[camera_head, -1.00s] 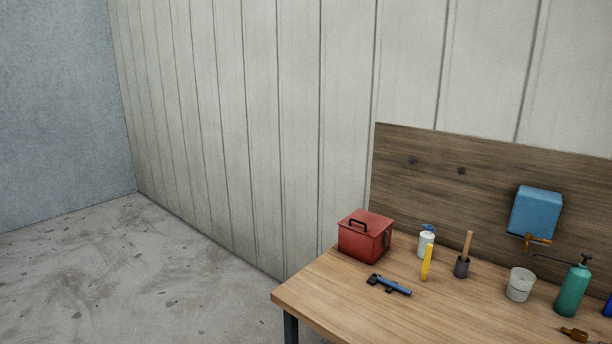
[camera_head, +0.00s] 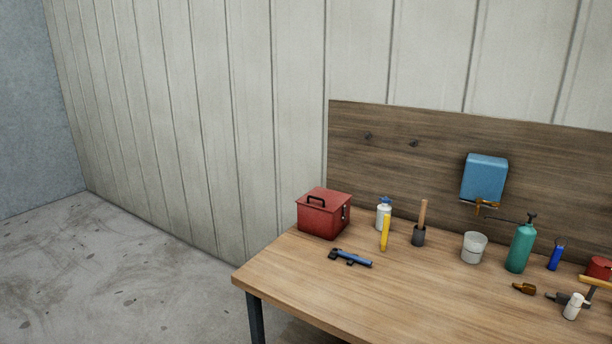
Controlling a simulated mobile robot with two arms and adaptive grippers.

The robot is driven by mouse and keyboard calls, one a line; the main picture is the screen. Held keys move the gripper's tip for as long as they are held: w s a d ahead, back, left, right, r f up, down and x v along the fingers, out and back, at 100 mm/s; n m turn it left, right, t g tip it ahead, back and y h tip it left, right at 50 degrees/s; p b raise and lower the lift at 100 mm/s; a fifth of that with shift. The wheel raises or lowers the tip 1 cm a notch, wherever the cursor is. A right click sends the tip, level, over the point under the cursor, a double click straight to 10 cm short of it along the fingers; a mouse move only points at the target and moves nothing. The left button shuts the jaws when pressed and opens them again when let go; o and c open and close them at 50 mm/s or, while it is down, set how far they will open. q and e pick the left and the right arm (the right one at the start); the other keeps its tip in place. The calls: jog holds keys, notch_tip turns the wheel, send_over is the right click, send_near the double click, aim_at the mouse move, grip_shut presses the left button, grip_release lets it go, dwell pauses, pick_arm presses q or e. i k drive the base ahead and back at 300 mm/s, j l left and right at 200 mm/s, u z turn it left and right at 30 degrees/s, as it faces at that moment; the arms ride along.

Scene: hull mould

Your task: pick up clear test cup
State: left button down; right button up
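A clear, greyish cup (camera_head: 474,248) stands upright on the wooden workbench (camera_head: 330,295), toward its back, with a paler band in its lower part. It stands between a dark-based tool with a wooden handle on its left and a green bottle on its right. Neither of my grippers is in view.
A green spray bottle (camera_head: 520,248) stands just right of the cup. A wooden-handled tool (camera_head: 420,226), yellow stick (camera_head: 384,233), white bottle (camera_head: 383,213), red toolbox (camera_head: 323,215) and blue hammer (camera_head: 351,258) are left. A blue dispenser (camera_head: 484,178) hangs above. The bench's front middle is clear.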

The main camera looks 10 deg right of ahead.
aim_at(474, 244)
jog(key=z, duration=1.3)
